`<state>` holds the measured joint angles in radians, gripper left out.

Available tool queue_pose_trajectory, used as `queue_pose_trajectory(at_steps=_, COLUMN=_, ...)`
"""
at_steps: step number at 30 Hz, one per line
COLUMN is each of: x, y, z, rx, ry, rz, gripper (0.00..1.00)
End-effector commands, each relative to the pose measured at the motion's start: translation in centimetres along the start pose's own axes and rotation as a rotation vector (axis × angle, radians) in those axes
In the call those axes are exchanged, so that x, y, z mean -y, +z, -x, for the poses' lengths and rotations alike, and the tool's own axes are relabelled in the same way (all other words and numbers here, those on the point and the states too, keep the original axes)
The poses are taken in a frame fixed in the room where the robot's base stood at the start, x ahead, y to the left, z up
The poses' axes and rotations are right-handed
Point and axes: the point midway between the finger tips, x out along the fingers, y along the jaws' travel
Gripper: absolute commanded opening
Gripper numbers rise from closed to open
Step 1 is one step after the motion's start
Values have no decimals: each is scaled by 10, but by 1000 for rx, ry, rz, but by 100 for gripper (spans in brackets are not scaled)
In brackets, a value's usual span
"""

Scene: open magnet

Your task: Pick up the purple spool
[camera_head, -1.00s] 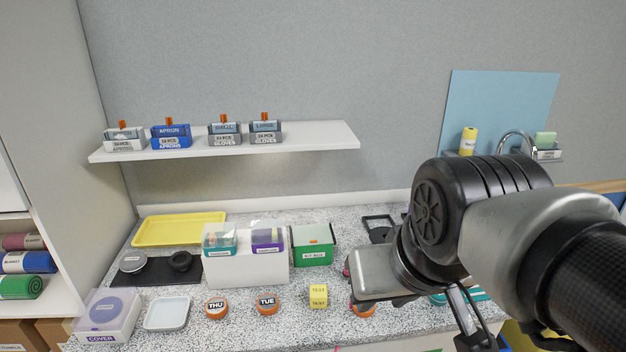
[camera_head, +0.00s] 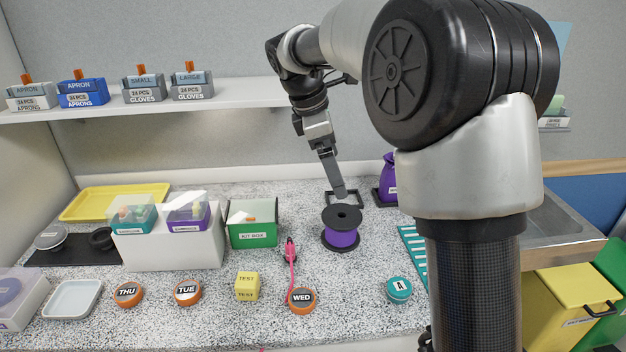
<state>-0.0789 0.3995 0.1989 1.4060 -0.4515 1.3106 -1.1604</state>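The purple spool (camera_head: 341,238) stands upright on the speckled counter, with black flanges above and below its purple winding and a hole in its top. My gripper (camera_head: 342,192) points down just behind and above the spool, over a black square frame (camera_head: 343,198) on the counter. The gripper shows edge-on, so I cannot tell its finger gap. Nothing is visibly held in it.
A green kit box (camera_head: 253,236) stands left of the spool, and a pink strap (camera_head: 291,262) lies in front of it. A purple pouch (camera_head: 388,178) stands behind right. A round WED tin (camera_head: 301,300) and teal tin (camera_head: 399,289) sit nearer. The shelf (camera_head: 240,95) overhangs behind.

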Motion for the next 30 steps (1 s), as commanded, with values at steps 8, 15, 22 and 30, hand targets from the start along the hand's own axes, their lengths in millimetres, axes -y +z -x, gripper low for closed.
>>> queue_pose_trajectory(at_steps=8, x=-38, y=-33, z=-65, rx=43, ry=-56, rz=268, gripper=100)
queue_pose_trajectory(at_steps=15, x=-36, y=-32, z=-105, rx=46, ry=-64, rz=288, gripper=100)
queue_pose_trajectory(at_steps=22, x=-34, y=-30, z=-155, rx=45, ry=-63, rz=285, gripper=100)
queue_pose_trajectory(at_steps=30, x=-32, y=-28, z=-186, rx=45, ry=-60, rz=285, gripper=100)
